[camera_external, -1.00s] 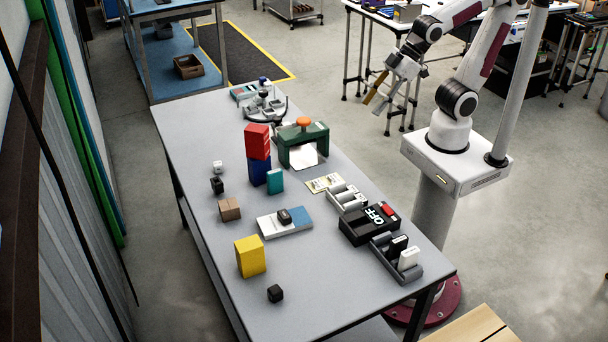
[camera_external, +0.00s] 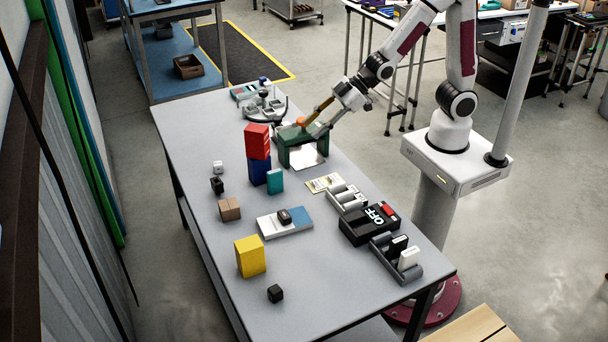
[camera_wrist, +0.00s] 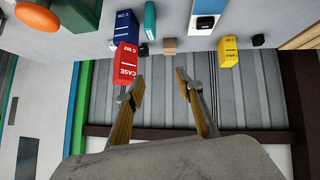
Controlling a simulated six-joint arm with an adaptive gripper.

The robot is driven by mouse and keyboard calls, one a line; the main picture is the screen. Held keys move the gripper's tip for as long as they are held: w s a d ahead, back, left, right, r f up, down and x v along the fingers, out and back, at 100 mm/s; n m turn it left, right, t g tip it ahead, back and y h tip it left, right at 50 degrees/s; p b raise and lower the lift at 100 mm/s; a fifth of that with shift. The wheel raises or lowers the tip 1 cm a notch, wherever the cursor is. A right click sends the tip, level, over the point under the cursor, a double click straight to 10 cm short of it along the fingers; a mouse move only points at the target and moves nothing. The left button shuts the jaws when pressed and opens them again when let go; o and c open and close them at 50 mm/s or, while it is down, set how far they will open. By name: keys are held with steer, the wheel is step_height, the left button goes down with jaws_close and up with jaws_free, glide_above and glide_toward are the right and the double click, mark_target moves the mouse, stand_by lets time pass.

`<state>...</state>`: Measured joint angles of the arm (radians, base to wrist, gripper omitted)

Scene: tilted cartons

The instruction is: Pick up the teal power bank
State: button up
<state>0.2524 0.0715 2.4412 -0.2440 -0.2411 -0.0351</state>
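The teal power bank (camera_external: 275,181) stands upright on the grey table, just right of the blue carton (camera_external: 258,170) that has a red carton (camera_external: 257,141) stacked on it. In the wrist view the teal power bank (camera_wrist: 150,20) is at the top, between the blue carton (camera_wrist: 127,27) and a brown box. My gripper (camera_external: 312,115) is over the green press-like device at the table's far right side, away from the power bank. In the wrist view my gripper (camera_wrist: 160,85) has its two fingers spread apart with nothing between them.
The green device (camera_external: 303,147) with an orange knob stands behind the power bank. A brown box (camera_external: 229,209), a yellow carton (camera_external: 250,256) and a blue-white tray (camera_external: 285,223) lie nearer. A black OFF box (camera_external: 369,224) is at right.

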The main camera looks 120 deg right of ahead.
steer(key=w+d+f+t, duration=0.2)
steer(key=w+d+f, duration=0.1)
steer(key=w+f, duration=0.3)
steer(key=t+y, duration=0.2)
steer(key=t, duration=0.1)
glide_toward(275, 176)
steer(key=shift+w+d+f+m, duration=0.15)
steer(key=shift+w+d+f, duration=0.05)
steer(key=shift+w+f, duration=0.25)
steer(key=shift+w+d+f+m, duration=0.2)
steer(key=shift+w+f, duration=0.1)
steer(key=shift+w, duration=0.2)
steer(key=shift+w, duration=0.1)
steer(key=shift+x, duration=1.2)
steer(key=shift+w+f, duration=0.1)
steer(key=shift+w, duration=0.05)
steer(key=shift+x, duration=2.4)
steer(key=shift+d+f, duration=0.1)
steer(key=shift+d, duration=0.1)
